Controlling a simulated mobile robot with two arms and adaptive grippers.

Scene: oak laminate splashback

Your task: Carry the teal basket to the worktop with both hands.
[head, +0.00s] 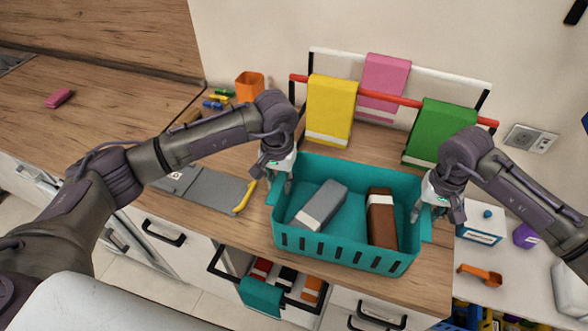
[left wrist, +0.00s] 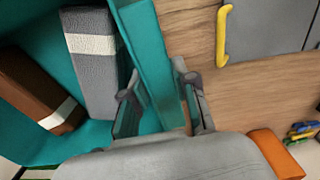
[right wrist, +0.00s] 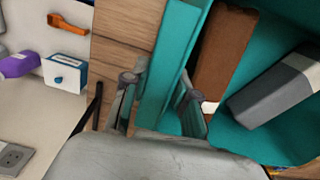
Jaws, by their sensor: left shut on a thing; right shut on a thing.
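The teal basket (head: 340,248) is over the oak worktop near its front edge, roughly level; I cannot tell if it rests on it or hangs just above. My right gripper (head: 425,208) is shut on the right rim, as the right wrist view (right wrist: 158,105) shows.
A rack with yellow (head: 331,108), pink (head: 384,85) and green (head: 440,132) cloths stands behind the basket. A grey board with a yellow handle (head: 205,188) and an orange cup (head: 250,86) are left. An open drawer (head: 262,295) is below. A white box (head: 481,228) and orange scoop (head: 482,273) are right.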

